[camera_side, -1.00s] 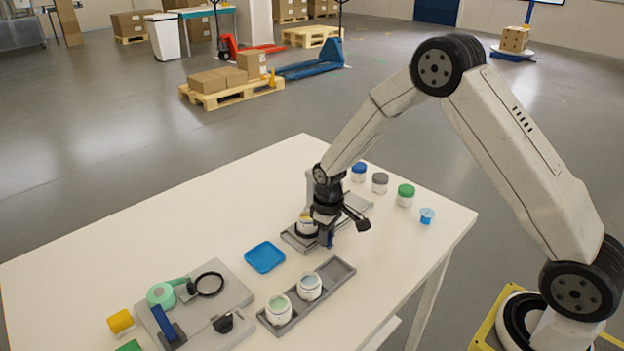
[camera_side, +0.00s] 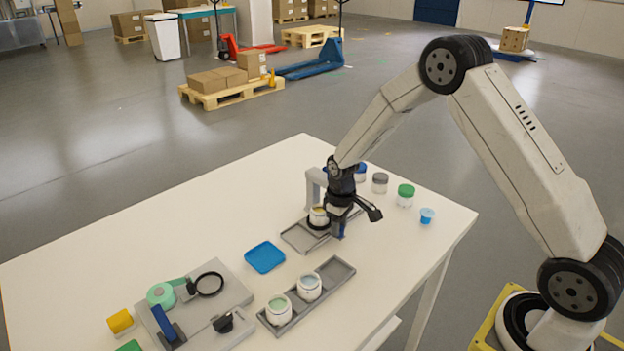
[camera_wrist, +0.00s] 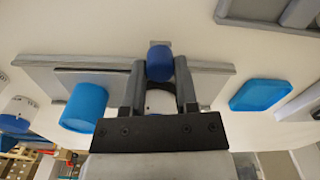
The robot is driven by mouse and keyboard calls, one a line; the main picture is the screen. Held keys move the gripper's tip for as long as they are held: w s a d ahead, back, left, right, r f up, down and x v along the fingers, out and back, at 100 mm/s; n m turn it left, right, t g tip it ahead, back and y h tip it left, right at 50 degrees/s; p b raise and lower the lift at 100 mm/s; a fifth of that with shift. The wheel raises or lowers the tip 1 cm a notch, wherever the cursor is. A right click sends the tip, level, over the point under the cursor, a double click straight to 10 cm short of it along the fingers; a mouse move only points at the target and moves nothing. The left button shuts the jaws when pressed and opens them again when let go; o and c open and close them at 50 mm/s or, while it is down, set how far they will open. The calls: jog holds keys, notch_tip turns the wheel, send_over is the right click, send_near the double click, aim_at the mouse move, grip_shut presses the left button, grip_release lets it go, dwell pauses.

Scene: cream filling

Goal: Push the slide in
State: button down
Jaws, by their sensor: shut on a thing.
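The slide (camera_side: 297,234) is a grey plate in a long shallow grey track beneath a grey stand (camera_side: 312,188). It also shows in the wrist view as a flat grey strip (camera_wrist: 212,76). A white jar (camera_side: 318,217) with yellowish contents stands upright on it, partly behind my gripper. My gripper (camera_side: 338,222) reaches down at the slide's near side. In the wrist view its fingers (camera_wrist: 160,66) are shut on a blue knob (camera_wrist: 159,60). The gripper hides the track's far part.
A second grey tray (camera_side: 335,273) with two open jars lies in front. A blue square dish (camera_side: 265,257) is left of the slide. Lidded jars (camera_side: 405,195) and a small blue cup (camera_side: 427,215) stand right. A grey tool board (camera_side: 222,283) is front left.

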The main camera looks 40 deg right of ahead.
jog(key=shift+d, duration=0.25)
jog(key=shift+c, duration=1.8)
grip_release()
jog(key=shift+r, duration=0.1)
jog(key=shift+r, duration=3.85)
